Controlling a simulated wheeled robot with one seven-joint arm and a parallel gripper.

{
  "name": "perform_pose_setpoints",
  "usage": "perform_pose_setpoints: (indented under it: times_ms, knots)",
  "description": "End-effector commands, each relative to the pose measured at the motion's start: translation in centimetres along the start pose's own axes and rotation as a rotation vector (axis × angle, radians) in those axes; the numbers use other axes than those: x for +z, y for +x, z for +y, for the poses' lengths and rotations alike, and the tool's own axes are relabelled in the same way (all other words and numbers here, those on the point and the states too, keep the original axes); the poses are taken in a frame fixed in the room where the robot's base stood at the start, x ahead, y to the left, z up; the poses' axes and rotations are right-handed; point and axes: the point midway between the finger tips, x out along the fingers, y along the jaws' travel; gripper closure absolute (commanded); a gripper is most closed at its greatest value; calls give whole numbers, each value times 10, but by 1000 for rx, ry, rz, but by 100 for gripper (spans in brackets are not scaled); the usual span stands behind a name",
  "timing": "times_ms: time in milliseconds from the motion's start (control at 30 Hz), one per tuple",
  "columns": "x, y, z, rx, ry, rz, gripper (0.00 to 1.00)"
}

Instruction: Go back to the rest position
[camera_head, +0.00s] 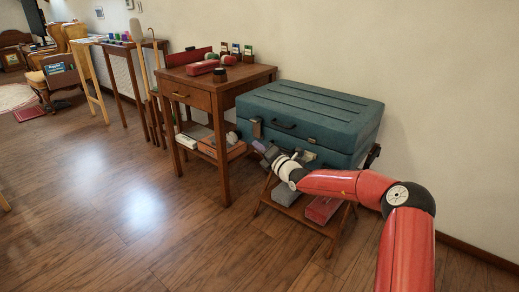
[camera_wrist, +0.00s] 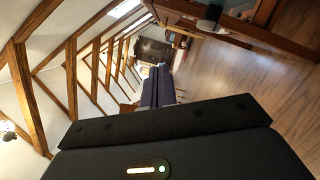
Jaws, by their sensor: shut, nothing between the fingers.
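My gripper (camera_head: 262,148) is at the end of my red arm, in front of the teal suitcase (camera_head: 310,115) in the head view. Its fingers are shut with nothing between them. They point to the upper left, toward the side table. The suitcase lies closed on a low wooden stand. In the head view I cannot tell whether the gripper touches the suitcase or only overlaps it.
A wooden side table (camera_head: 190,92) with a drawer stands left of the suitcase, holding red cases and small items; its lower shelf holds boxes. A red box (camera_head: 322,209) sits under the suitcase. The wooden floor (camera_head: 110,200) at left is clear. A wall is behind.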

Motion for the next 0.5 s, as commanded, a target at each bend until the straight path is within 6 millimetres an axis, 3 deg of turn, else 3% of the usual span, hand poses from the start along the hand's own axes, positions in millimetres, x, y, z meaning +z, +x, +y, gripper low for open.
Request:
perform_pose_setpoints:
  times_ms: [367, 500]
  knots:
    - [-1, -2, 1, 0, -2, 2, 100]
    - [-14, -2, 22, 21, -119, 59, 100]
